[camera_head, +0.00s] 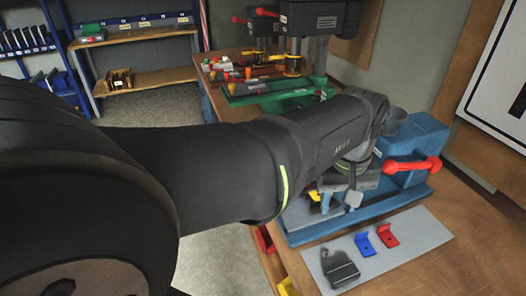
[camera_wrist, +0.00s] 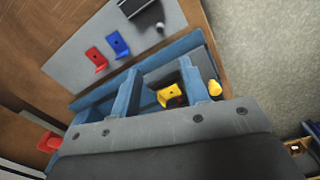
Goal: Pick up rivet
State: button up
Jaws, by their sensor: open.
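I cannot make out a rivet with certainty. A small grey rounded piece (camera_wrist: 159,27) lies beside a dark block (camera_wrist: 137,8) on the grey mat (camera_wrist: 75,55) in the wrist view. The dark block also shows in the head view (camera_head: 342,273), near the front of the mat (camera_head: 425,228). My gripper (camera_head: 352,196) is open, over the blue machine behind the mat; its fingers are only partly visible. It is apart from the pieces on the mat.
A blue bracket (camera_head: 364,244) and a red bracket (camera_head: 387,236) lie on the mat. The blue machine (camera_head: 412,150) has a red handle (camera_head: 412,167) and a yellow piece (camera_wrist: 172,95) among its blue parts. A sign (camera_head: 503,80) stands at the right. Bare wood (camera_head: 470,260) lies right of the mat.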

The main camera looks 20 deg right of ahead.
jog(key=m, duration=0.4)
jog(key=m+h, duration=0.1)
jog(key=m, duration=1)
send_over(326, 254)
jog(key=f, duration=1.2)
jog(key=shift+s+a, duration=0.15)
jog(key=shift+a, duration=0.25)
jog(key=shift+w+d+f, duration=0.1)
jog(key=shift+f, duration=1.25)
jog(key=shift+w+d+f, duration=0.1)
jog(key=shift+f, duration=1.2)
grip_shut()
